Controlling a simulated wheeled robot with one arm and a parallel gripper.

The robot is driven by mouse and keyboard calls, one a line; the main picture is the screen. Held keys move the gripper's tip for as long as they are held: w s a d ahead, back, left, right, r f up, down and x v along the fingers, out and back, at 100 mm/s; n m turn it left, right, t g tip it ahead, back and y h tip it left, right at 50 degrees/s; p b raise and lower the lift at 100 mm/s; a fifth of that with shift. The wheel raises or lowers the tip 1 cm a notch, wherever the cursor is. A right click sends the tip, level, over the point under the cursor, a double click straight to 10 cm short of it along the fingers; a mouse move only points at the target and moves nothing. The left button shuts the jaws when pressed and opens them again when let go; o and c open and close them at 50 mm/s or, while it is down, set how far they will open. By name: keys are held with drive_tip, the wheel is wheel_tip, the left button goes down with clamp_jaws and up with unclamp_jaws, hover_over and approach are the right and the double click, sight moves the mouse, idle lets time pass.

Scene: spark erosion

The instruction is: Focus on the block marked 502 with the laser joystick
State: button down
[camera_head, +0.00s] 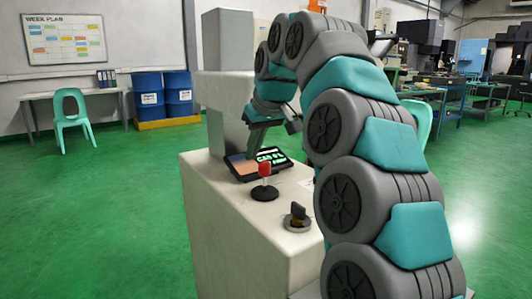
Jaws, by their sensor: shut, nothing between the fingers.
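The joystick (265,170) has a red top and a round black base, and stands upright on the front part of the pale machine console (228,213). Behind it lies a tilted dark screen (243,167) with green writing too small to read and an orange-brown area at its left. My gripper (251,156) points down over the screen, behind and to the left of the joystick's top. It is shut and holds nothing. I cannot tell whether it touches the screen. I cannot make out a block marked 502.
A black rotary knob (298,213) sits right of the joystick. A grey machine column (226,115) rises behind the screen. My arm covers the right of the console. Blue drums (149,88), a green chair (70,115) and a desk (100,92) stand far back; green floor is clear at left.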

sight(262, 164)
drive_tip(key=shift+f, duration=0.1)
drive_tip(key=shift+f+b, duration=1.2)
drive_tip(key=shift+f, duration=0.7)
drive_tip(key=shift+w+d+p, duration=0.25)
drive_tip(key=shift+w+d, duration=0.15)
drive_tip(key=shift+d, duration=0.2)
drive_tip(key=shift+w+d+p, duration=0.25)
drive_tip(key=shift+w+d, duration=0.1)
drive_tip(key=shift+d, duration=0.2)
drive_tip(key=shift+a, duration=0.1)
idle(2.9)
drive_tip(key=shift+s+a, duration=0.45)
drive_tip(key=shift+a, duration=0.15)
drive_tip(key=shift+s+a, duration=0.4)
drive_tip(key=shift+a, duration=0.2)
wheel_tip(262, 164, up, 7)
drive_tip(key=p, duration=0.3)
drive_tip(key=shift+p, duration=0.3)
